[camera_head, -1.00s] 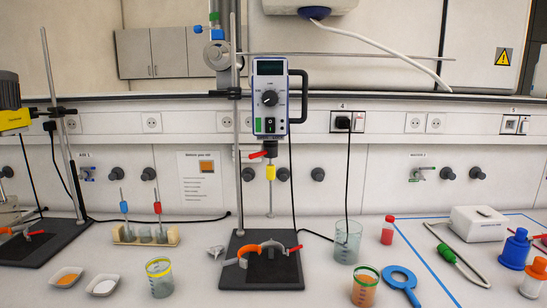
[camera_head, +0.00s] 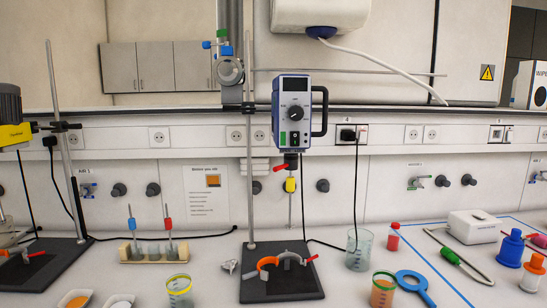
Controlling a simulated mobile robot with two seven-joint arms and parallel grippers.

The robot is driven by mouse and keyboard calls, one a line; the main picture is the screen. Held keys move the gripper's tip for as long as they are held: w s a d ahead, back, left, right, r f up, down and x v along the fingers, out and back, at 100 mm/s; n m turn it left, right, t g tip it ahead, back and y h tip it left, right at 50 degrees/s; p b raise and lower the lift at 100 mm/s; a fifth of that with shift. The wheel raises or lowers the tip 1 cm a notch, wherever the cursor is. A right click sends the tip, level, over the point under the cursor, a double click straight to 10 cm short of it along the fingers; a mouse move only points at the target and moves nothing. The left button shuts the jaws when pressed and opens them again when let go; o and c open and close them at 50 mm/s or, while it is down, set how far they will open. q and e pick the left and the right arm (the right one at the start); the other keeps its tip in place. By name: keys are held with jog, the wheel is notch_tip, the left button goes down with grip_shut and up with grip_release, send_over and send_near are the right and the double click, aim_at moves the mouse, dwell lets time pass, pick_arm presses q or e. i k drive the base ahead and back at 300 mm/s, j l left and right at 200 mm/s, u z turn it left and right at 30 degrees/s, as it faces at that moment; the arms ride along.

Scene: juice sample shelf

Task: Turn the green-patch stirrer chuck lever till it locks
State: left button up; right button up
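The stirrer with a green patch (camera_head: 283,138) is a blue-and-white box with a dark display and a black knob, held on a tall stand (camera_head: 250,150). Below its body is the dark chuck with a red lever (camera_head: 280,168). The lever sticks out to the left and tilts slightly down at its outer end. A yellow collar (camera_head: 290,185) sits on the thin shaft below the chuck. I cannot tell from this view whether the lever is locked. Neither of my grippers shows in the head view.
A black base plate (camera_head: 282,288) with an orange-and-grey clamp (camera_head: 268,264) lies under the stirrer. A glass beaker (camera_head: 359,250) and an orange-filled beaker (camera_head: 383,290) stand to its right. A second, yellow stirrer (camera_head: 14,134) is at the far left.

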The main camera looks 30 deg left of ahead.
aim_at(291, 161)
jog(key=k+j+z, duration=0.15)
jog(key=k+j, duration=0.5)
jog(key=j, duration=0.3)
jog(key=k+j+z, duration=0.1)
jog(key=k+j, duration=0.6)
jog(key=j, duration=0.2)
jog(key=k+j+z, duration=0.15)
jog(key=k+j, duration=0.55)
jog(key=i+l+u, duration=0.1)
jog(key=i+l, duration=0.2)
jog(key=i+l+u, duration=0.15)
jog(key=i+l, duration=0.2)
jog(key=i+l+u, duration=0.1)
jog(key=i+l, duration=0.15)
jog(key=l, duration=0.25)
jog(key=i+l+u, duration=0.15)
jog(key=i+l, duration=0.15)
jog(key=i+l+u, duration=0.1)
jog(key=i+l, duration=0.15)
jog(key=l, duration=0.35)
